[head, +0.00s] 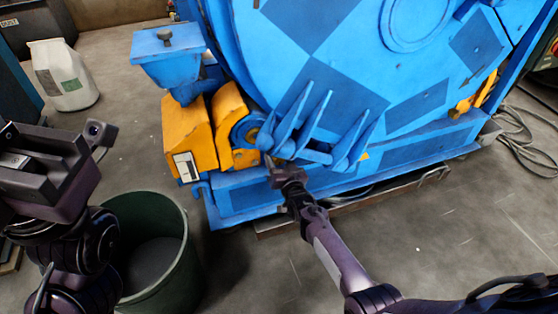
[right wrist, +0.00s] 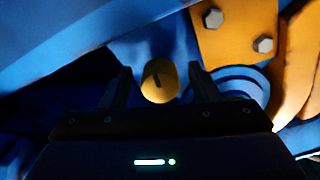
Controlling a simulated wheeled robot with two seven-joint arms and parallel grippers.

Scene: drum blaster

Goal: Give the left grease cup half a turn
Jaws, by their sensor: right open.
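In the right wrist view a small yellow grease cup (right wrist: 159,80) with a dark upright mark on its face sits between my right gripper's fingers (right wrist: 160,88). The fingers are open, with a gap on each side of the cup. In the head view my right gripper (head: 284,163) is at the blue machine's lower front, just below the blue finned bars; I cannot make out the cup there. My left gripper (head: 45,165) is at the left edge, away from the machine; its fingertips cannot be made out.
The large blue drum machine (head: 320,75) fills the back. Orange guards (head: 190,135) and blue finned bars (head: 305,125) stand close to the right gripper. A dark green bin (head: 185,240) is at lower left, a white bag (head: 65,80) behind. Cables (head: 525,130) lie on the floor at right.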

